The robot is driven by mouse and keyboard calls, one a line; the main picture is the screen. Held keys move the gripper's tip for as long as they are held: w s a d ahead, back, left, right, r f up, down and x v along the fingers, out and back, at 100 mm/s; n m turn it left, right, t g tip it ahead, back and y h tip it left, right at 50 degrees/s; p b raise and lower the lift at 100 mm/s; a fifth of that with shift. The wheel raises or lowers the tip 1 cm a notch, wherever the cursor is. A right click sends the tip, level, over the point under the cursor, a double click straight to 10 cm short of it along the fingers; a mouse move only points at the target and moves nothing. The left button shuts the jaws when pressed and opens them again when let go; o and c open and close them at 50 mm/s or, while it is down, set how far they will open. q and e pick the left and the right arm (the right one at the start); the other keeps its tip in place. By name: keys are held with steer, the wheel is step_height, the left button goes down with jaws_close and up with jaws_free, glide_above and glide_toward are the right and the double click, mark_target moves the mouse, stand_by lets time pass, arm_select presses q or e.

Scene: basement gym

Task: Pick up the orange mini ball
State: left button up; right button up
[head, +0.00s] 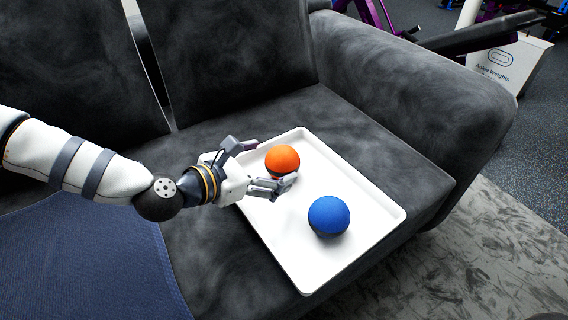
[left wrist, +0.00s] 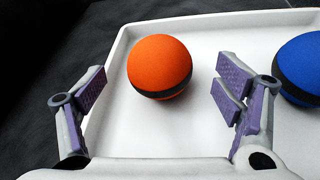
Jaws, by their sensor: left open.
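The orange mini ball (head: 282,161), with a dark band, rests on a white tray (head: 311,279) on the dark sofa. My left gripper (head: 267,164) comes in from the left over the tray's edge, with its fingers spread close to the ball. In the left wrist view the orange ball (left wrist: 160,67) sits ahead of the open left gripper (left wrist: 162,93), between the lines of its two purple-padded fingers. Nothing is held in it. My right gripper is not in view.
A blue ball (head: 329,216) lies on the same tray, nearer the front; in the left wrist view the blue ball (left wrist: 304,68) is just right of the right finger. The sofa arm (head: 420,90) rises behind the tray. A blue cloth (head: 90,265) covers the seat at left.

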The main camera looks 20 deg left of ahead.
mark_target(284, 159)
arm_select(q)
steer(key=b+x, duration=0.1)
steer(key=x, duration=0.4)
steer(key=shift+w+f+b, duration=0.25)
steer(key=shift+f+b, duration=0.05)
steer(key=shift+b, duration=0.05)
steer(key=shift+c, duration=0.5)
steer(key=c, duration=1)
